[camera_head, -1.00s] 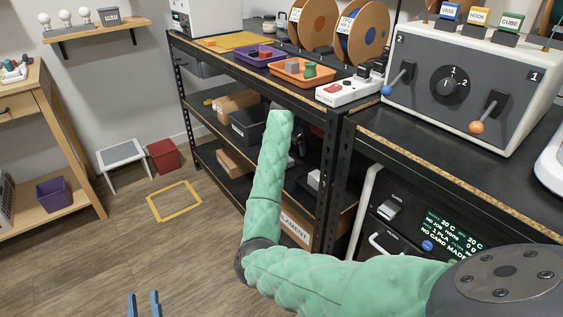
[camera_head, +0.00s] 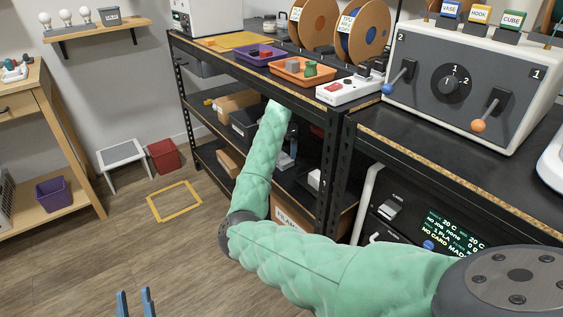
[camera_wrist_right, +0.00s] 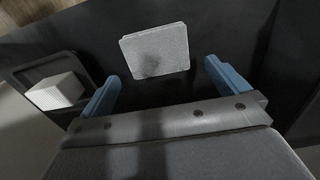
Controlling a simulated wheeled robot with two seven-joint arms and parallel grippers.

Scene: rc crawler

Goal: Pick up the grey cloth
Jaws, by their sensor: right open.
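In the right wrist view a flat, light grey square cloth (camera_wrist_right: 155,50), looking folded, lies on a dark surface. My right gripper (camera_wrist_right: 162,70) is open, its two blue fingers wide apart on the near side of the cloth. The cloth looks to lie ahead of and roughly between the fingertips; I cannot tell whether they touch it.
In the right wrist view a white ribbed block (camera_wrist_right: 56,92) sits in a dark tray (camera_wrist_right: 28,74) at the left. In the head view the shelf unit (camera_head: 325,190) has posts and boards close around the right arm. A cardboard box (camera_head: 236,104) stands on a shelf.

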